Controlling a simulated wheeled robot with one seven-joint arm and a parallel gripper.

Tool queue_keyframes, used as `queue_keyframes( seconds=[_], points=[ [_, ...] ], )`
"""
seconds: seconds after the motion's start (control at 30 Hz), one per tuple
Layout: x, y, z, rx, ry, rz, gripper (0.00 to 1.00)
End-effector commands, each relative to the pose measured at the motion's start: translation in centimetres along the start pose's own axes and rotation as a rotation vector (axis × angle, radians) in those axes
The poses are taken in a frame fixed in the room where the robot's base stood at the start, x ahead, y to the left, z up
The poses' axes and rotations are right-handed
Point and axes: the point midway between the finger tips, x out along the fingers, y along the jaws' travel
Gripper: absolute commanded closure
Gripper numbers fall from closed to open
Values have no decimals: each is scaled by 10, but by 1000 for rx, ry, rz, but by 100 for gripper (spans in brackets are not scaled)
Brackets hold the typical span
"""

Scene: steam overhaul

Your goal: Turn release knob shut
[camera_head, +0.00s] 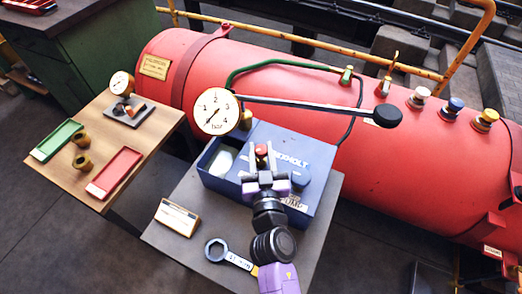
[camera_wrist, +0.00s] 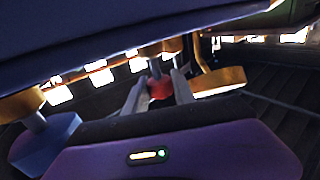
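The release knob (camera_head: 261,150) is small and red, at the blue box below the gauge in the head view. It also shows in the wrist view (camera_wrist: 160,88), between my two fingers. My gripper (camera_head: 262,162) comes from the front, with one finger on each side of the knob. The fingers look spread, with a narrow gap beside the knob in the head view; contact is not clear. The round white pressure gauge (camera_head: 216,112) stands just behind and left, and a long lever with a black ball end (camera_head: 387,115) runs right from it.
The blue box (camera_head: 312,160) stands on a grey table (camera_head: 180,244) with a card (camera_head: 177,218) and a ring spanner (camera_head: 236,257). The red boiler (camera_head: 300,110) lies behind. A wooden table (camera_head: 67,175) at left holds green and red trays.

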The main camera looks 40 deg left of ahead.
Motion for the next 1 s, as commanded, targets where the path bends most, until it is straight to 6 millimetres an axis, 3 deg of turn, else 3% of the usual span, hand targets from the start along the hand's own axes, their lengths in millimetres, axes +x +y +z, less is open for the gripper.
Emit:
queue_keyframes(
  seconds=[0.03, 0.13, 0.57, 1.0],
  points=[
    [0, 0, 0, 0, 0, 0, 81],
    [0, 0, 0, 0, 0, 0, 100],
    [0, -1, 5, 0, 2, 32, 100],
    [0, -2, 8, 1, 6, 195, 100]
  ],
)
